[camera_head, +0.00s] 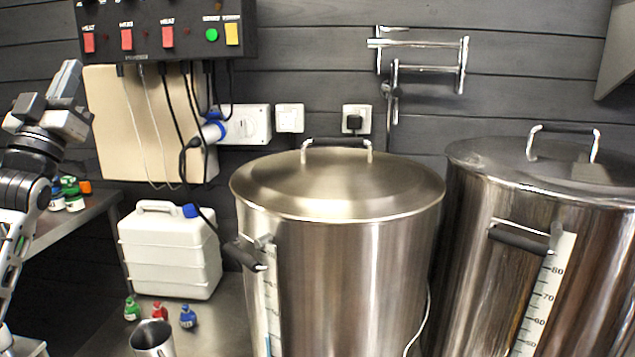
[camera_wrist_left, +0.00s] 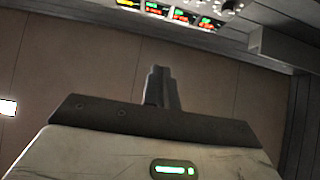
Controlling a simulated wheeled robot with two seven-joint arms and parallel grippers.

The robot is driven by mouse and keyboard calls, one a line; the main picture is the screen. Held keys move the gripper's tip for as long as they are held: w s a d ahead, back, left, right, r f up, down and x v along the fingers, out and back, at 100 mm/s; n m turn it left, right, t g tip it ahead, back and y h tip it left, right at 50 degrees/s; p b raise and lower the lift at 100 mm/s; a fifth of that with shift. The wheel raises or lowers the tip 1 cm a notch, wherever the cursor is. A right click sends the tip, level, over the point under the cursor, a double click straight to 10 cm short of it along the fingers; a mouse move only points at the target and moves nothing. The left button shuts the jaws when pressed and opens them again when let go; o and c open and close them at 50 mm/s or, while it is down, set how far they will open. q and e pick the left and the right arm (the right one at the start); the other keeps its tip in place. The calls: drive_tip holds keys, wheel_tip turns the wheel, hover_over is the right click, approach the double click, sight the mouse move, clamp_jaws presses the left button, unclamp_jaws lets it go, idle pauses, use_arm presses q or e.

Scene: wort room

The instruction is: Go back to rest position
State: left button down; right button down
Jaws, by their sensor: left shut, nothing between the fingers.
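My left gripper (camera_head: 66,82) is raised at the left edge of the head view, its fingers pointing up. Its fingers are together with nothing between them. It is in free air, left of the control box and apart from everything. In the left wrist view my shut fingers (camera_wrist_left: 160,86) point away towards a brown panelled surface. My right gripper is in neither view.
Two steel kettles, a middle one (camera_head: 335,265) and a right one (camera_head: 560,240), fill the front. A control box (camera_head: 165,38) hangs on the wall. A white jerrycan (camera_head: 170,255), small bottles (camera_head: 188,317) and a metal cup (camera_head: 152,338) stand at lower left.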

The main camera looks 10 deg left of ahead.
use_arm(q)
drive_tip(key=w+d+f+m+g+h, duration=0.1)
drive_tip(key=w+d+f+g, duration=0.2)
drive_tip(key=f, duration=0.6)
drive_tip(key=w+d+f+g+h, duration=0.15)
drive_tip(key=w+d+f, duration=0.25)
drive_tip(key=f, duration=0.4)
drive_tip(key=s+d+f+m+g+h, duration=0.15)
drive_tip(key=d+f, duration=0.25)
drive_tip(key=f, duration=0.4)
drive_tip(key=s+d+f+g, duration=0.1)
drive_tip(key=d+f+g, duration=0.1)
drive_tip(key=d+f, duration=0.45)
drive_tip(key=s+d+f+g+h, duration=0.15)
drive_tip(key=s+d+f, duration=0.25)
drive_tip(key=f, duration=0.4)
drive_tip(key=s+d+f+g, duration=0.3)
drive_tip(key=s+f, duration=0.1)
drive_tip(key=f, duration=0.4)
drive_tip(key=s+d+f+g, duration=0.2)
drive_tip(key=s+d+f, duration=0.3)
drive_tip(key=s, duration=0.3)
drive_tip(key=s+d+f+g, duration=0.2)
drive_tip(key=s+d+f, duration=0.2)
drive_tip(key=s+d, duration=0.2)
drive_tip(key=shift+s+f+m+g+h, duration=0.35)
drive_tip(key=shift+s+f+h, duration=0.1)
drive_tip(key=shift+s, duration=0.45)
